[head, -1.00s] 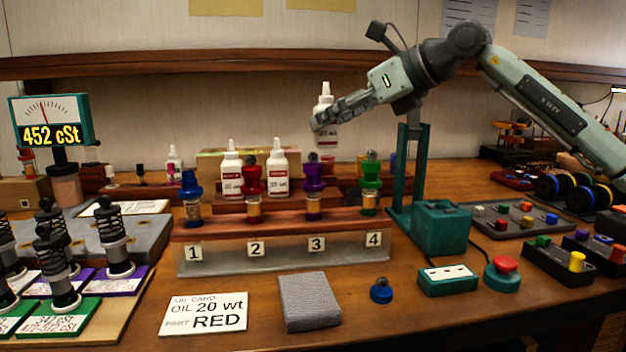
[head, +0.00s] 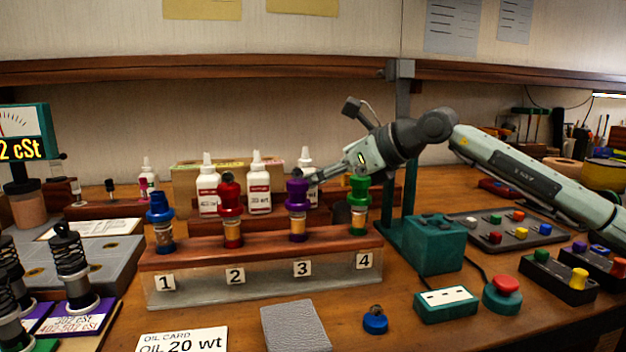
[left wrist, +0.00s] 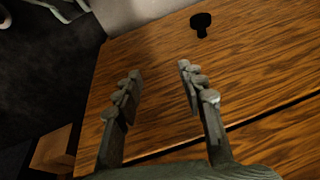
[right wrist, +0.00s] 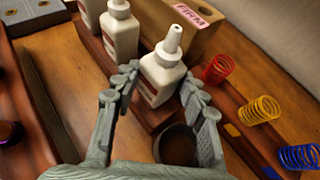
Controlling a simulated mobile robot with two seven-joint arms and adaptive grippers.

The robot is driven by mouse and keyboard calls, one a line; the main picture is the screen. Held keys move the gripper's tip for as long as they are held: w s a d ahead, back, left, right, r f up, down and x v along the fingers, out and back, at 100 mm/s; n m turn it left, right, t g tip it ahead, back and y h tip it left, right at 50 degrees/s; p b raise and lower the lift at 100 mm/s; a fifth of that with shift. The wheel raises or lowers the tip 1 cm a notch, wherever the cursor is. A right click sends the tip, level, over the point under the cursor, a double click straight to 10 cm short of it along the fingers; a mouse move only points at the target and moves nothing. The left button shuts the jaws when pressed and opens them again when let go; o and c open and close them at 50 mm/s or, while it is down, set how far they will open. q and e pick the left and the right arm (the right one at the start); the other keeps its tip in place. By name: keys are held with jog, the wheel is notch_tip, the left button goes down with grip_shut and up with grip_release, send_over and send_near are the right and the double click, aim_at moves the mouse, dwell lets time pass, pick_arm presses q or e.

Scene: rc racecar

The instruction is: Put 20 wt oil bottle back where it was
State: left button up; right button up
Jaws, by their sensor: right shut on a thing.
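A white oil bottle (head: 305,163) with a pointed nozzle is at the right end of the bottle row, behind the purple-topped piece; its lower part is hidden and its label cannot be read. My right gripper (right wrist: 158,85) is shut on this bottle, which also shows in the right wrist view (right wrist: 163,72), upright at the wooden rack. Two like bottles, a left one (head: 208,187) and a middle one (head: 259,185), stand to its left. My left gripper (left wrist: 157,85) is open and empty over bare wooden surface, seen only in the left wrist view.
A numbered stand (head: 262,280) with blue, red, purple and green topped pieces is in front of the bottles. A teal post and box (head: 433,245) stand right of it. Coloured springs (right wrist: 262,110) and a FIRM block (right wrist: 180,25) are near the held bottle.

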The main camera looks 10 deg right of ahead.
pick_arm(q)
jog(key=shift+w, duration=0.35)
pick_arm(e)
jog(key=shift+f, duration=0.1)
jog(key=o, duration=1.2)
jog(key=shift+c, duration=0.2)
pick_arm(q)
jog(key=shift+s+r, duration=0.25)
jog(key=shift+s, duration=0.25)
jog(key=shift+w+a+r+b, duration=0.1)
jog(key=shift+w+r+b, duration=0.1)
jog(key=shift+r+b, duration=0.8)
pick_arm(e)
jog(key=v, duration=1.2)
jog(key=shift+p, duration=0.3)
